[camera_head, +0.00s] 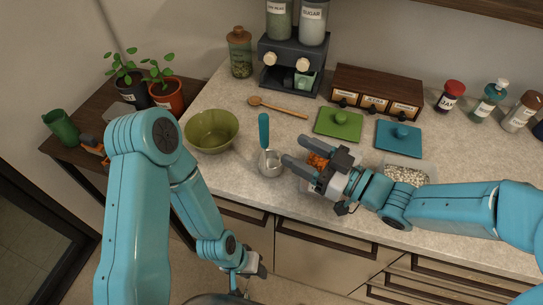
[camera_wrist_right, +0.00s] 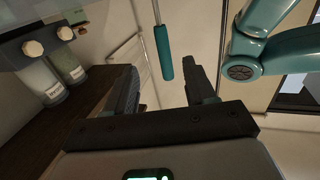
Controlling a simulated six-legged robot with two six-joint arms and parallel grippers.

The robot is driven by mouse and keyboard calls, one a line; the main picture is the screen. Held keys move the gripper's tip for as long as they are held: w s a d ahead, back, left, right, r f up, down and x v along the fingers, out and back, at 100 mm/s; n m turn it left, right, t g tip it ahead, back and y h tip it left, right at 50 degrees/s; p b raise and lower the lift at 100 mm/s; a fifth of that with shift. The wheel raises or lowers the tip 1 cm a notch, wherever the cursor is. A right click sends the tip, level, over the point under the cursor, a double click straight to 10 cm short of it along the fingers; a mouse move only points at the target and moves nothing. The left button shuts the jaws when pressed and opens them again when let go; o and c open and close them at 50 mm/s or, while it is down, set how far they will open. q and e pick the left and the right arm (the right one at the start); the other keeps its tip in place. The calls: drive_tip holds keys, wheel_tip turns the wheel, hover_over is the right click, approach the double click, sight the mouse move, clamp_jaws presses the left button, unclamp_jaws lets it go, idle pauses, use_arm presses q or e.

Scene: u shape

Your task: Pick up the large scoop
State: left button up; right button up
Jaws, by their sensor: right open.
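The large scoop has a metal cup (camera_head: 271,163) and a long teal handle (camera_head: 264,131). The scoop's cup is not clear there. My left gripper (camera_head: 250,270) hangs low in front of the cabinets; its jaws are too small to read.
A green bowl (camera_head: 211,130) stands left of the scoop. A container of orange food (camera_head: 318,160) is partly hidden under my right gripper. A container of pale bits (camera_head: 406,175), a green lid (camera_head: 338,125) and a wooden spoon (camera_head: 280,107) lie nearby.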

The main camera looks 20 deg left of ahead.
sight(269, 139)
drive_tip(key=x, duration=0.3)
drive_tip(key=shift+s+a+r, duration=0.1)
drive_tip(key=shift+s+a, duration=0.15)
drive_tip(key=shift+a, duration=0.35)
drive_tip(key=p+x, duration=0.2)
drive_tip(key=x, duration=0.3)
drive_tip(key=shift+a+p, duration=0.15)
drive_tip(key=shift+p, duration=0.15)
drive_tip(key=shift+w, duration=0.1)
drive_tip(key=shift+w, duration=0.1)
clamp_jaws()
